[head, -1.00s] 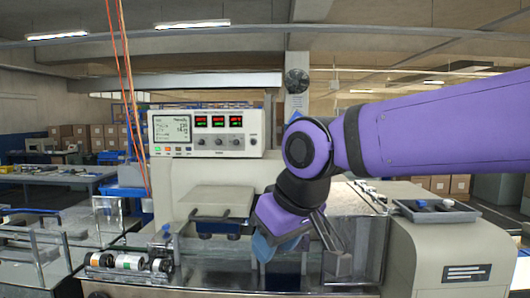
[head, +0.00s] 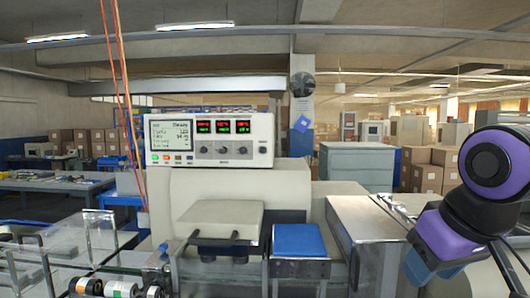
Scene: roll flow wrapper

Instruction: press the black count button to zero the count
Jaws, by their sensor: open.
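The control panel (head: 211,138) is a light box facing me, with a lit screen (head: 171,134) on its left. A row of small buttons (head: 172,158) sits under the screen, green and orange at the left and darker ones to the right. They are too small to tell for sure which is the black count button. My gripper (head: 462,262) is at the lower right edge, open and apart from the panel. Nothing covers the panel.
Red and green displays (head: 223,126) and knobs fill the panel's right. A pale padded block (head: 221,219) and a blue-topped block (head: 299,240) stand in front below it. Rolls (head: 121,288) lie at the lower left. Orange cables (head: 120,80) hang left of the panel.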

